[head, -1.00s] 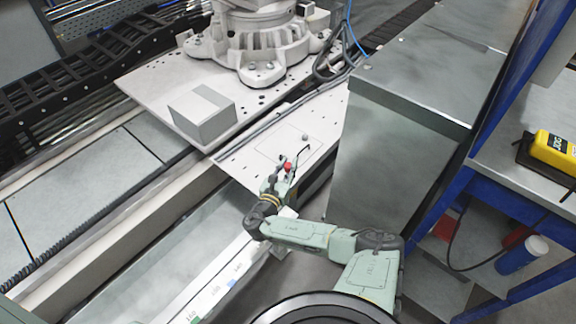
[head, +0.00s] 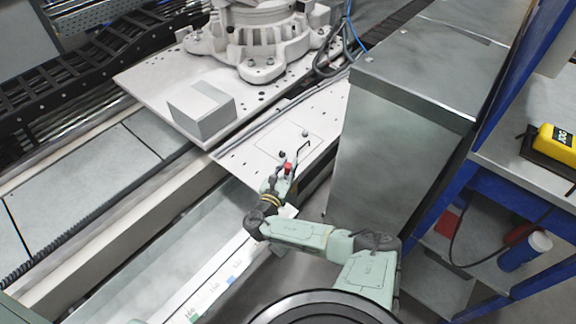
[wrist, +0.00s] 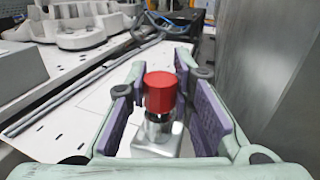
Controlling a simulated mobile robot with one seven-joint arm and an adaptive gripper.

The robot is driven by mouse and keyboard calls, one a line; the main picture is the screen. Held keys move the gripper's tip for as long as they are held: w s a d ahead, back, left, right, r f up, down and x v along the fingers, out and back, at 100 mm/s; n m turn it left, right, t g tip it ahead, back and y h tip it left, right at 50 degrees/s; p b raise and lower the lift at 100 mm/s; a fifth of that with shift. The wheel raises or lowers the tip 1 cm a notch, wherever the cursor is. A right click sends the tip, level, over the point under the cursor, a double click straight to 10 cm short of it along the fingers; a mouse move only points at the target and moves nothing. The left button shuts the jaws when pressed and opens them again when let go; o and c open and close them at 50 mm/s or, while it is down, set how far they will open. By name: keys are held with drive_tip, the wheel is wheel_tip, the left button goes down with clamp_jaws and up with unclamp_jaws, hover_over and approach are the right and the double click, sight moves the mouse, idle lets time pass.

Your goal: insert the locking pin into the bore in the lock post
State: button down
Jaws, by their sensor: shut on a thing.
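The locking pin has a red cylindrical knob (wrist: 160,92) and a bright metal shank below it. It stands upright between the purple pads of my gripper (wrist: 165,108) in the wrist view. My gripper is shut on the pin. Directly below the shank is a light metal block (wrist: 157,143), which looks like the lock post; its bore is hidden, and I cannot tell how deep the shank sits. In the head view the red knob (head: 288,167) shows small between my gripper's fingers (head: 284,176), at the near edge of the pale plate (head: 240,153).
A grey box (head: 201,110) stands on the upper plate, before a large white robot base (head: 268,45). A tall metal cabinet (head: 390,150) rises close on the right. A blue-framed bench with a yellow device (head: 556,142) stands farther right. The pale plate is mostly clear.

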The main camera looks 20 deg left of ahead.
drive_tip(key=shift+f, duration=0.45)
drive_tip(key=c, duration=1.3)
unclamp_jaws()
drive_tip(key=shift+s, duration=0.1)
drive_tip(key=s, duration=1.1)
drive_tip(key=shift+s+a, duration=0.15)
drive_tip(key=shift+s, duration=0.25)
